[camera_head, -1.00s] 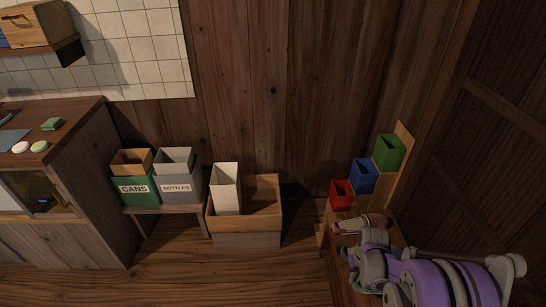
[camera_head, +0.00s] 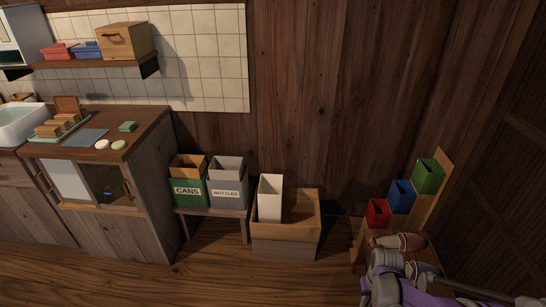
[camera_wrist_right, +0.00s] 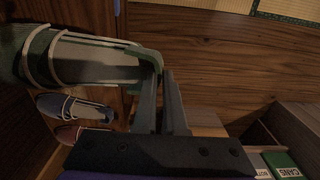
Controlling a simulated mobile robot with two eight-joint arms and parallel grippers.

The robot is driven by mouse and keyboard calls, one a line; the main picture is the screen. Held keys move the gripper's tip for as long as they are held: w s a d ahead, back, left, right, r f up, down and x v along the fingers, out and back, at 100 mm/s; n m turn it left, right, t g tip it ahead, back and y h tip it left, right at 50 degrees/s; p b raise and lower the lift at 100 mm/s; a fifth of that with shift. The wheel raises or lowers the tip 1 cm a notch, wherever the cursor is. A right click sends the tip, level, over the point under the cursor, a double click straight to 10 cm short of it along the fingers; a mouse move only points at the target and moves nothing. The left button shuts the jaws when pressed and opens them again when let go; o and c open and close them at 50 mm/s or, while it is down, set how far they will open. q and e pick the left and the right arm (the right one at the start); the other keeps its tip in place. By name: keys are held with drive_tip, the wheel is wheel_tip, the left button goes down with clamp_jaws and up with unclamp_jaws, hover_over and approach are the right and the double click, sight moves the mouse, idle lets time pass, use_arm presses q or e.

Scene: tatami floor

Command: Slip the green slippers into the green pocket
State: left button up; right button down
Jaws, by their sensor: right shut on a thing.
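The green pocket (camera_head: 428,176) is the highest of three stepped pockets at the right wall in the head view. Its top looks open. In the right wrist view, my right gripper (camera_wrist_right: 160,78) is shut on the rim of a green slipper (camera_wrist_right: 95,62) with a grey inside and pale trim. The slipper extends left from the fingers, and its left end is cut off by the picture edge. In the head view, my right arm is at the lower right, and the held slipper cannot be made out. My left gripper is in neither current view.
A blue pocket (camera_head: 401,197) and a red pocket (camera_head: 377,213) step down beside the green one. Red slippers (camera_head: 398,241) and blue slippers (camera_wrist_right: 75,112) lie below. A wooden box (camera_head: 286,239) holds a white bin (camera_head: 270,198). Cans and bottles bins stand left.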

use_arm(q)
wheel_tip(320, 180, up, 18)
drive_tip(key=w+p, duration=0.2)
drive_tip(key=p, duration=1.2)
drive_tip(key=shift+f+t, duration=0.25)
drive_tip(key=shift+t, duration=0.15)
use_arm(e)
drive_tip(key=w+a+r, duration=0.1)
drive_tip(key=a+r, duration=0.3)
drive_tip(key=r, duration=0.3)
drive_tip(key=w+a+r+n, duration=0.1)
drive_tip(key=w+a+r, duration=0.1)
drive_tip(key=a+r, duration=0.2)
drive_tip(key=w+a+r, duration=0.1)
drive_tip(key=a+r, duration=0.3)
drive_tip(key=r, duration=0.7)
drive_tip(key=shift+w+a, duration=0.25)
drive_tip(key=shift+w, duration=0.15)
use_arm(q)
drive_tip(key=shift+d, duration=0.1)
